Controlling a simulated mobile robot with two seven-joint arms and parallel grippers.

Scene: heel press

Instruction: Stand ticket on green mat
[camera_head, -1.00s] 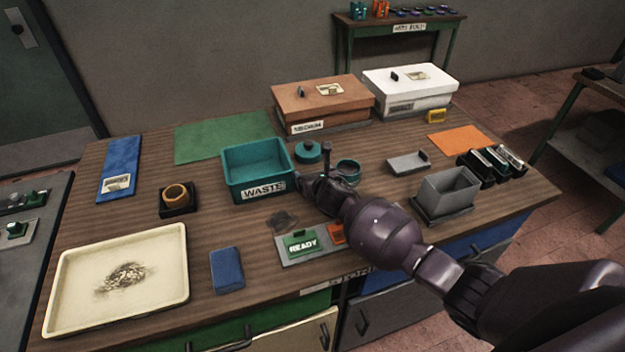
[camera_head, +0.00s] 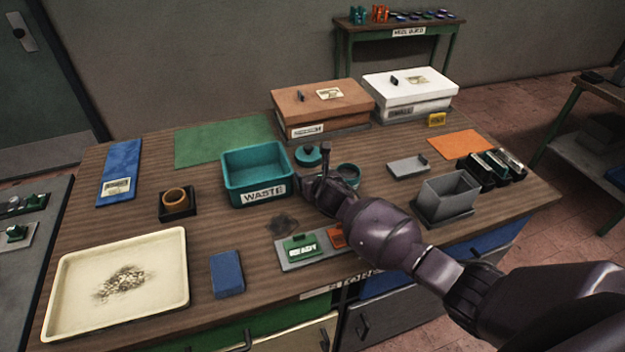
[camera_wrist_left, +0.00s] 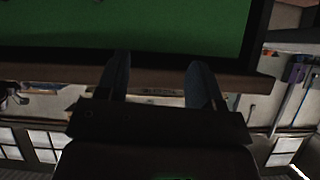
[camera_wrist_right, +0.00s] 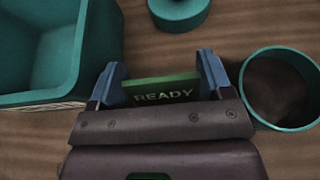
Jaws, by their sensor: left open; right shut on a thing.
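My right gripper (camera_wrist_right: 160,82) is shut on a green ticket lettered READY (camera_wrist_right: 162,90), held upright between the blue fingers. The green mat (camera_head: 222,138) lies flat and bare at the back left of the table, beyond the waste bin. My left gripper (camera_wrist_left: 160,78) is open and empty in the left wrist view, below a green surface (camera_wrist_left: 130,25). It is outside the head view.
The waste bin (camera_head: 250,190) stands between my right gripper and the green mat. A grey plate (camera_head: 317,252) bears another READY piece. A brown box (camera_head: 318,105) stands right of the mat.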

